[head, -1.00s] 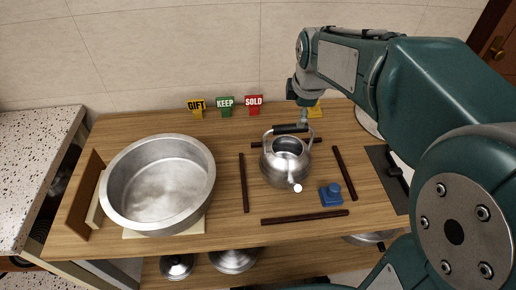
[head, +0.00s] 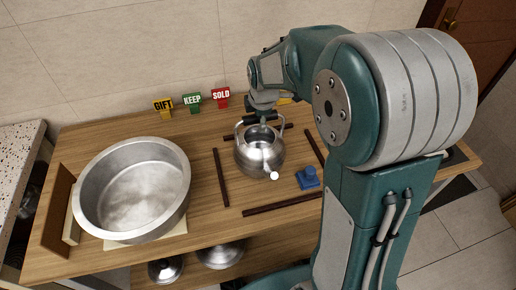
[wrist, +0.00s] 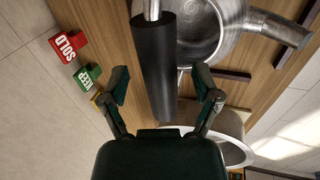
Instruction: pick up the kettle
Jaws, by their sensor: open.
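The silver kettle (head: 260,154) stands upright on the wooden table, inside a frame of dark strips, its spout toward the front right. In the wrist view its open body (wrist: 205,35) shows behind its black handle grip (wrist: 154,65). My gripper (wrist: 163,88) is open, with one finger on each side of the black grip and the grip between them. I cannot tell whether the fingers touch it. In the head view my gripper (head: 262,114) is at the top of the kettle and partly hides the handle.
A large metal pot (head: 132,188) stands on the left. A blue block (head: 308,178) lies right of the kettle. Signs reading GIFT (head: 163,105), KEEP (head: 192,100) and SOLD (head: 221,97) stand along the back edge. Dark strips (head: 221,178) surround the kettle. Metal lids (head: 166,270) sit on the shelf below.

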